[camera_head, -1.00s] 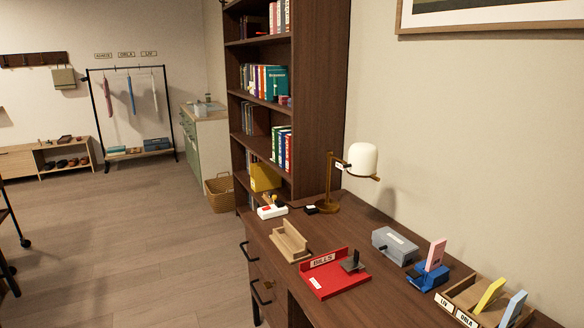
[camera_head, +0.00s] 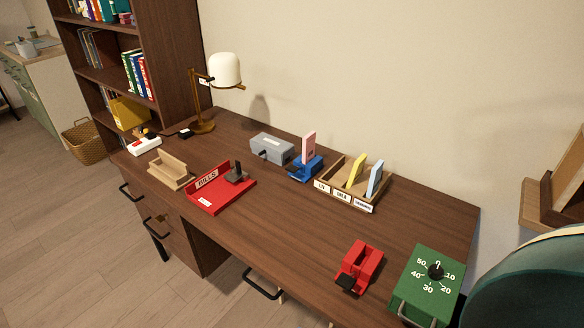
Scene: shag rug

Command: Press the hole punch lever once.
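None of the objects on the brown desk (camera_head: 300,230) is labelled as a hole punch, and I cannot tell for certain which one it is. A small red device (camera_head: 362,262) with a black front part sits on the right half of the desk. A small blue device (camera_head: 303,172) with a black part stands farther back, with a pink card (camera_head: 309,147) upright at it. A grey box (camera_head: 271,148) with a black part on its front is left of the blue device. Neither of my grippers is in view.
A red tray (camera_head: 222,198) marked BILLS, a wooden holder (camera_head: 170,172) and a lamp (camera_head: 224,72) are at the left. A wooden sorter (camera_head: 335,197) holds cards. A green dial box (camera_head: 427,285) and a large teal rounded object (camera_head: 530,285) are at the right. The desk's middle is clear.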

